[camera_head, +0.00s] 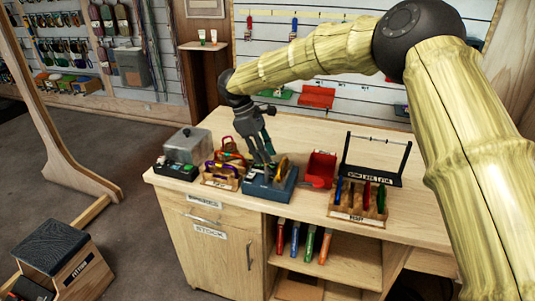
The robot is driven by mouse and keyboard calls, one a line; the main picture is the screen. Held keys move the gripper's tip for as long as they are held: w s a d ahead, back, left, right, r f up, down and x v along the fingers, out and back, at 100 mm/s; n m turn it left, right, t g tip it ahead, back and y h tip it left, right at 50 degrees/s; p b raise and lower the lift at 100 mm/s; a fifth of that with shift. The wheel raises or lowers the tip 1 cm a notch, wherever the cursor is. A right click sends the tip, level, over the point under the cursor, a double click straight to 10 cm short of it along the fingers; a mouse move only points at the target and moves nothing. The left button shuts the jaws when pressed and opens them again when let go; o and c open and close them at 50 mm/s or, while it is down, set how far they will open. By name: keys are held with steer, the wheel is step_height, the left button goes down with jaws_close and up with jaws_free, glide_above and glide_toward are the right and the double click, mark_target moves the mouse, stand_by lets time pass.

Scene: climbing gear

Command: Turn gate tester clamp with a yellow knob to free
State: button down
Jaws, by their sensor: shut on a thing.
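A blue-grey tester with a dark top (268,190) stands near the front edge of the workbench, and I take it to be the gate tester. A yellow curved part (283,167) shows on its top, to the right of my fingers. I cannot tell whether this is the clamp's knob. My gripper (263,157) points down onto the tester's top from behind. Its fingers are shut on a small part there, likely the clamp's knob, which they mostly hide. The clamp's setting is too small to read.
On the workbench (230,130), a wooden tray (221,184) with colourful gear stands close left of the tester. A grey-lidded box (186,146) is further left. A red bin (320,169), a wooden rack (358,214) and a black stand (374,177) stand to the right.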

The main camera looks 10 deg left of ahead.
steer(key=shift+r, duration=0.15)
steer(key=c, duration=1.1)
jaws_free()
steer(key=shift+d, duration=0.15)
steer(key=shift+c, duration=0.2)
steer(key=shift+a, duration=0.2)
steer(key=v, duration=1.1)
steer(key=shift+r, duration=0.4)
steer(key=shift+w+a, duration=0.1)
